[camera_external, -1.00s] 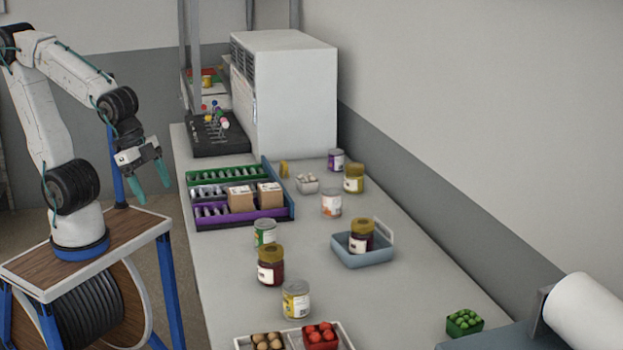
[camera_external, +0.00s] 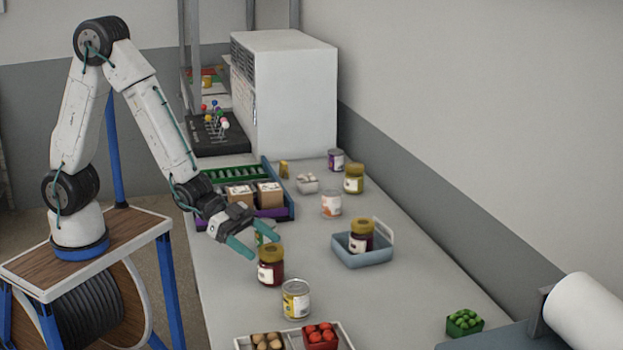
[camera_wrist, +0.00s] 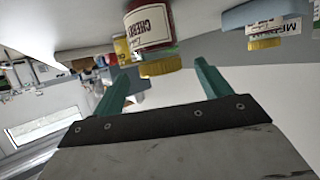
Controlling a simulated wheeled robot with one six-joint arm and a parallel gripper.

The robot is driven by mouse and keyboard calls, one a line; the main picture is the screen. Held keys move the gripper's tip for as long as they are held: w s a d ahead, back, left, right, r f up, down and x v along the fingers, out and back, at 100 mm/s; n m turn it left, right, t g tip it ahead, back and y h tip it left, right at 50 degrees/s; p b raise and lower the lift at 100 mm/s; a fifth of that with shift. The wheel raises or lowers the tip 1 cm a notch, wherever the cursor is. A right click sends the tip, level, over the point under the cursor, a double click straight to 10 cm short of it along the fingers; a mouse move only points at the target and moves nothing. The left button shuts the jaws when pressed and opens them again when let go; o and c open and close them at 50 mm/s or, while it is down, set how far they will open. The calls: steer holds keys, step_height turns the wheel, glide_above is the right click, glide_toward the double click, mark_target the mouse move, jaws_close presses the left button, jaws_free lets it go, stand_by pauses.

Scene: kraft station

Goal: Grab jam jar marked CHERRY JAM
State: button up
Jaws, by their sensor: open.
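The cherry jam jar (camera_external: 270,273) is dark red with a yellow lid and a white label, upright on the table. In the wrist view the jar (camera_wrist: 150,30) appears inverted, and CHERRY is legible on its label. My gripper (camera_external: 255,240) is open and empty, its green fingers beside the jar's upper left. In the wrist view my gripper (camera_wrist: 162,75) has its fingertips apart, with the jar's lid beyond and between them. The jar does not appear to be gripped.
A yellow-labelled can (camera_external: 296,300) stands in front of the jar. Another yellow-lidded jar (camera_external: 361,238) sits in a blue-grey basket (camera_external: 352,260) to the right. A crate of boxes (camera_external: 289,212) is behind.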

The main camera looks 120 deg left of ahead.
mark_target(268, 249)
steer(key=x, duration=0.6)
steer(key=shift+r, duration=0.1)
steer(key=c, duration=1.3)
